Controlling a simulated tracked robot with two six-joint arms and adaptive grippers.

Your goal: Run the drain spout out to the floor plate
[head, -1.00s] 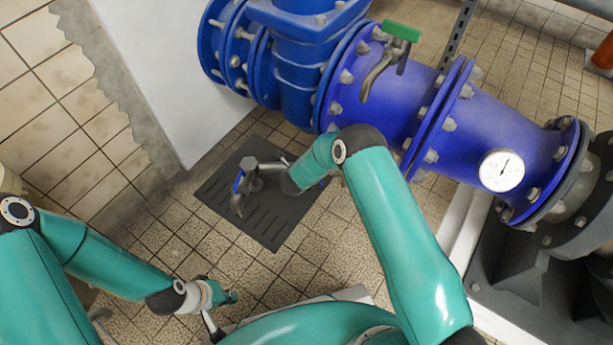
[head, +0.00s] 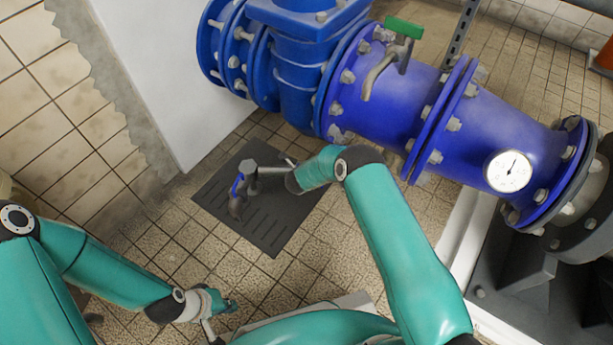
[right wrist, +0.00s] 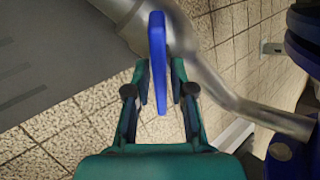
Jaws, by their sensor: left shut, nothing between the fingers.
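A grey metal drain spout with a blue lever (head: 238,184) stands over the dark slotted floor plate (head: 270,225) in the head view. My right arm reaches toward it from the right; its hand is largely hidden behind my own wrist. In the right wrist view the blue lever (right wrist: 158,60) lies between the fingertips of my right gripper (right wrist: 160,75), with grey pipe behind. I cannot tell whether the fingers touch the lever. My left gripper (head: 222,305) is shut and empty, low in the head view, apart from the plate.
A large blue flanged pipe (head: 480,120) runs across the upper right, with a green-handled tap (head: 404,27) and a round gauge (head: 509,171). A white wall panel (head: 165,80) stands behind the plate.

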